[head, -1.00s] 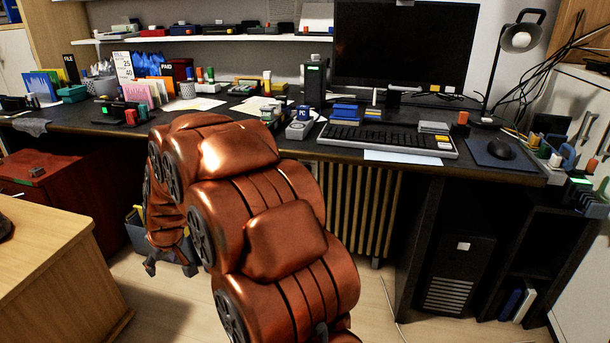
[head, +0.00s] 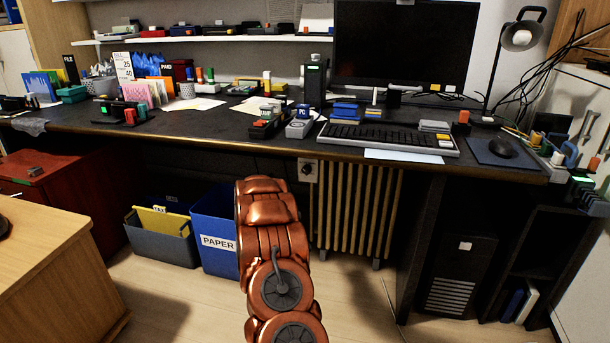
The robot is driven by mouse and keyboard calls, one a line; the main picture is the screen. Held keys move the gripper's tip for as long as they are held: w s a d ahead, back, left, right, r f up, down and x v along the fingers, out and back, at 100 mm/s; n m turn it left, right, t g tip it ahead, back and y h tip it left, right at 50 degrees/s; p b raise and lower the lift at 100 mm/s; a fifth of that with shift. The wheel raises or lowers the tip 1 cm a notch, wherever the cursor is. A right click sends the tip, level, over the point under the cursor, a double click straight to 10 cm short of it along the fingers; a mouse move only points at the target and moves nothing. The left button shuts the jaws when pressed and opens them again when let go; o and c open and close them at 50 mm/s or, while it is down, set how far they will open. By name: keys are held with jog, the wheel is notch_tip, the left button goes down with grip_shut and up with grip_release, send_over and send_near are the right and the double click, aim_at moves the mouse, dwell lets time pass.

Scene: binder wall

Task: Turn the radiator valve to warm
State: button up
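The cream ribbed radiator (head: 357,210) stands under the desk, right of my copper-coloured arm. At its upper left is a small pale fitting with a dark round knob (head: 308,171), just under the desk edge. It looks like the valve, but its markings are too small to read. My arm rises from the bottom middle and reaches up to the left of the radiator, apart from the knob in the picture. My gripper is not visible; the arm's own links seem to hide it.
The dark desk (head: 240,135) overhangs the radiator, its top crowded with stationery and a keyboard (head: 385,138). A blue PAPER bin (head: 214,225) and a grey bin (head: 160,247) stand left of my arm. A computer tower (head: 458,270) stands at the right.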

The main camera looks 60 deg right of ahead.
aim_at(305, 171)
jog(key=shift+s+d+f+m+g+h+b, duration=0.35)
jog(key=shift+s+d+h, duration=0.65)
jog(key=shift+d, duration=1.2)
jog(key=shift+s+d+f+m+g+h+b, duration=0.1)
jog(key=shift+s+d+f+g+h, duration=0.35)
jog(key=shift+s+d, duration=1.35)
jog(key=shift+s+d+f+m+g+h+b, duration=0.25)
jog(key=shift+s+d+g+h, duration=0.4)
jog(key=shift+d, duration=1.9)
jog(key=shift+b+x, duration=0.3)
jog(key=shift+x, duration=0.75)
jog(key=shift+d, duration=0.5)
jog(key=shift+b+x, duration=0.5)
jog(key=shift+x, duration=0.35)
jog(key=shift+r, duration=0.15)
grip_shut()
